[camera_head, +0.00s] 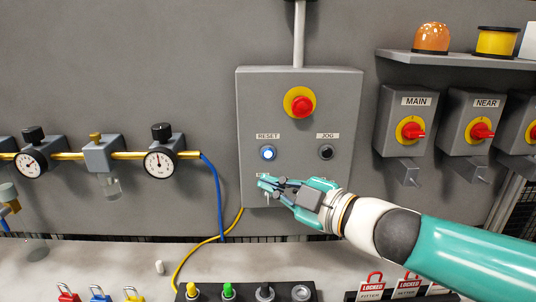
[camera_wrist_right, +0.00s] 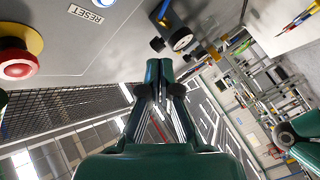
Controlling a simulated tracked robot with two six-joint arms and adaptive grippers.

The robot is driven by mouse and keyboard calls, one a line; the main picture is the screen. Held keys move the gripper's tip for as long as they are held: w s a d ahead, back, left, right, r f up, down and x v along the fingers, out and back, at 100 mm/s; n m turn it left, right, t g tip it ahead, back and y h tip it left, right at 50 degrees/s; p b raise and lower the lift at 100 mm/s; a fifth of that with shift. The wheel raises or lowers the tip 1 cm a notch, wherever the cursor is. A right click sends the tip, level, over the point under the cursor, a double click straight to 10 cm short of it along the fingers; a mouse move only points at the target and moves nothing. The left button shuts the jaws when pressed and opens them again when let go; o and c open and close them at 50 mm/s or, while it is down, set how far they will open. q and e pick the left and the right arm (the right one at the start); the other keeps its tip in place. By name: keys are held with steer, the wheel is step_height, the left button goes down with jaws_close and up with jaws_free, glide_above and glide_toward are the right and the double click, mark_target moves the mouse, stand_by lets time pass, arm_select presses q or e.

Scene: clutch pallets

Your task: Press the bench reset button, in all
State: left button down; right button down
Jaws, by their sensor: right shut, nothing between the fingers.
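The reset button (camera_head: 268,153) is a round button glowing blue-white under a RESET label, on the left side of the grey control box (camera_head: 300,87). In the right wrist view its edge (camera_wrist_right: 103,2) shows at the top, partly cut off, beside the RESET label (camera_wrist_right: 86,14). My right gripper (camera_head: 262,183) is shut and empty. In the head view its fingertips appear below the button, over the lower part of the box, and not on the button. The wrist view also shows the closed fingers (camera_wrist_right: 159,64). The left gripper is not in view.
A red emergency stop (camera_head: 302,106) on a yellow ring sits above, and a dark JOG button (camera_head: 326,152) to the right. Gauges (camera_head: 159,162) line a yellow pipe at left. Red-handled switches (camera_head: 411,130) stand at right. Padlocks (camera_head: 100,294) lie on the bench (camera_head: 130,258) below.

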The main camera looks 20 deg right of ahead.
mark_target(268, 153)
steer(key=shift+w+d+p, duration=0.4)
steer(key=shift+w, duration=0.95)
steer(key=shift+w+d+p, duration=0.4)
steer(key=shift+w, duration=0.9)
steer(key=shift+w+d+p, duration=0.4)
steer(key=shift+w, duration=0.95)
steer(key=shift+w+r, duration=0.1)
steer(key=shift+w+d+p, duration=0.1)
steer(key=shift+w+p, duration=0.2)
steer(key=shift+w+d+p, duration=0.15)
steer(key=shift+w+p, duration=0.15)
steer(key=shift+w, duration=0.15)
steer(key=shift+s, duration=0.1)
steer(key=shift+s+a+b, duration=0.25)
steer(key=shift+s+b, duration=0.1)
steer(key=shift+s, duration=0.4)
steer(key=shift+s, duration=0.1)
